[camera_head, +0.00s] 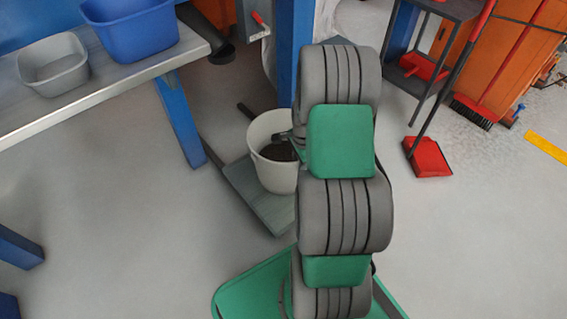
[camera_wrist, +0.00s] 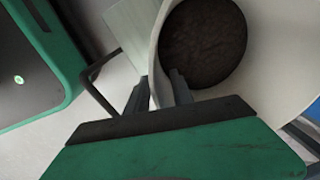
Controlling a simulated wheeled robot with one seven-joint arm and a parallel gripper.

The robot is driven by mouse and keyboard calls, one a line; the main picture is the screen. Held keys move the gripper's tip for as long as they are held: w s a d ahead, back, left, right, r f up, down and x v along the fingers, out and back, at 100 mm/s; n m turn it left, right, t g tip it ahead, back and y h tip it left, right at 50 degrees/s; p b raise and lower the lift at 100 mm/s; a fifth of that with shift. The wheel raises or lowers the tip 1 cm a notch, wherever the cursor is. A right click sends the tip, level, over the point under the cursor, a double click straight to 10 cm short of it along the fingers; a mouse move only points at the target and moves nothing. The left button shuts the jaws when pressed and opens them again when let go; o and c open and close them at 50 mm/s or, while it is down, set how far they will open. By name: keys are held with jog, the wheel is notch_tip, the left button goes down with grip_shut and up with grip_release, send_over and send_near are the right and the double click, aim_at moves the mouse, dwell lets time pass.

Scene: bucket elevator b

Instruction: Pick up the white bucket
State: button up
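The white bucket (camera_head: 268,172) stands upright on a grey platform near the floor, in the middle of the head view. It holds dark brown material (camera_head: 279,151). My green arm hides its right side. In the wrist view, the bucket's pale inner wall (camera_wrist: 262,90) and the dark material (camera_wrist: 203,43) fill the upper right. My gripper's two fingers (camera_wrist: 161,90) are a little apart, with the bucket's pale wall between them. I cannot tell whether they press on it.
The grey platform (camera_head: 262,205) lies under the bucket, beside a blue post (camera_head: 295,50). A table (camera_head: 95,88) at the upper left carries a blue tub (camera_head: 130,32) and a grey tub (camera_head: 53,65). A red dustpan (camera_head: 428,159) stands at the right. Open floor lies at lower left.

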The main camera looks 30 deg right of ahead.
jog(key=f, duration=0.2)
jog(key=f+b, duration=0.1)
jog(key=f, duration=0.1)
jog(key=shift+w+b, duration=0.2)
jog(key=shift+b, duration=0.1)
jog(key=shift+r, duration=0.15)
jog(key=shift+c, duration=0.2)
grip_shut()
dwell(0.5)
jog(key=shift+w+r, duration=0.1)
